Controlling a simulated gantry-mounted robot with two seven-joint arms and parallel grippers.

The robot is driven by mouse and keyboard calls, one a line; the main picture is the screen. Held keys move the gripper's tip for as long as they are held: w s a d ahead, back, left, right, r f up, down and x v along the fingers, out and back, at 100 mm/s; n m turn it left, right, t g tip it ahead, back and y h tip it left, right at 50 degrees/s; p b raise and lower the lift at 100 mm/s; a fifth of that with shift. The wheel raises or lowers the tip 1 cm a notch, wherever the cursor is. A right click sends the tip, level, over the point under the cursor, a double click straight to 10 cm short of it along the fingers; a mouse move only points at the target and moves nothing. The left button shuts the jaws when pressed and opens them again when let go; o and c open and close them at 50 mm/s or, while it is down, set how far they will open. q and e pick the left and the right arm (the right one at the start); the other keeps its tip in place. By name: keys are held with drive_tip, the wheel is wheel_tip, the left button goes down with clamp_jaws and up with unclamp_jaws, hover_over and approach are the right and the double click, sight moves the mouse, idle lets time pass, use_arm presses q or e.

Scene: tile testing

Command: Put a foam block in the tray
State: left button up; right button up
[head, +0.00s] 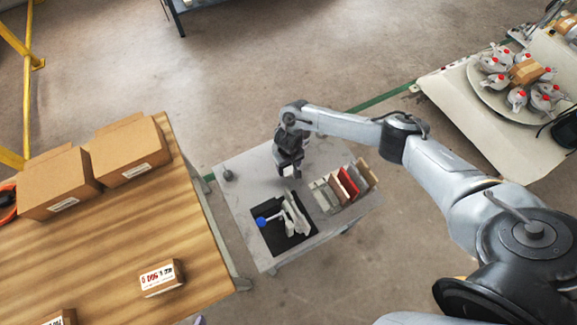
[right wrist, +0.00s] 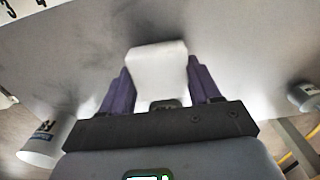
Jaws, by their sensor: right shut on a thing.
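My right gripper (head: 290,173) is above the small grey table, near its back edge. In the right wrist view, its purple fingers (right wrist: 158,88) are shut on a white foam block (right wrist: 157,65), which sticks out beyond the fingertips. The block also shows as a small pale patch below the gripper in the head view (head: 289,171). A black square tray (head: 272,241) lies on the front part of the grey table, in front of the gripper and apart from it. It holds white pieces and a blue-headed thing. My left gripper is not in view.
A rack of upright tiles (head: 343,186), grey, red and tan, stands on the grey table (head: 235,198) right of the tray. A small dark object (head: 228,175) stands at its left. A wooden table (head: 190,225) with cardboard boxes (head: 130,149) is at the left.

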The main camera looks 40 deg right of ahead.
drive_tip(key=o, duration=1)
drive_tip(key=shift+f, duration=0.1)
